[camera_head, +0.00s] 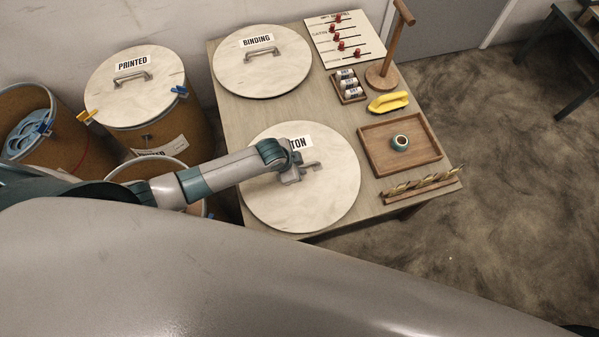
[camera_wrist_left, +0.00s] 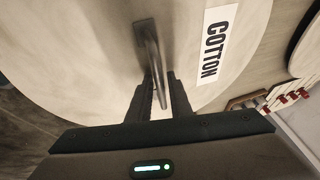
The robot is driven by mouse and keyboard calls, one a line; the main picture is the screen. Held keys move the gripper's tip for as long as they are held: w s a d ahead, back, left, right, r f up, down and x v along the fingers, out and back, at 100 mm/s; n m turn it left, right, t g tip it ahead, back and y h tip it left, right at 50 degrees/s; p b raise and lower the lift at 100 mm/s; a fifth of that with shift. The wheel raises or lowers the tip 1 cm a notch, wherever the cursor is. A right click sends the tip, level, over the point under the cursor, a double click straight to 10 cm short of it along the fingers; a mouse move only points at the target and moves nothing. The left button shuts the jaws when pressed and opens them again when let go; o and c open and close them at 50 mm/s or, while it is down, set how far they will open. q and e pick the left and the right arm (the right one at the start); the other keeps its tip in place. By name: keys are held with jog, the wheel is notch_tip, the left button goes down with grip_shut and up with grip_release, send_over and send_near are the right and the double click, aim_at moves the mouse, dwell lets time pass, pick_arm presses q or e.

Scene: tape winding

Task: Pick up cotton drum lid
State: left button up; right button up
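The cotton drum lid (camera_head: 335,195) is a round pale disc with a white label and a grey handle. It lies flat at the table's near left part. In the left wrist view the lid (camera_wrist_left: 95,45) fills much of the picture, with its COTTON label (camera_wrist_left: 214,42) and its handle (camera_wrist_left: 147,42). My left gripper (camera_head: 292,178) is low over the lid's middle and hides part of the label. In the wrist view its two fingers (camera_wrist_left: 160,95) stand close together, with the handle between them. They appear shut on it. My right gripper is not in view.
The binding lid (camera_head: 262,80) lies behind on the table (camera_head: 225,112). A wooden tray (camera_head: 428,158) with a tape roll (camera_head: 400,143), a yellow object (camera_head: 388,102) and a wooden stand (camera_head: 383,76) are to the right. Drums, one under the printed lid (camera_head: 120,98), stand at left.

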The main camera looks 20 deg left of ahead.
pick_arm(q)
grip_shut()
dwell(0.8)
dwell(0.5)
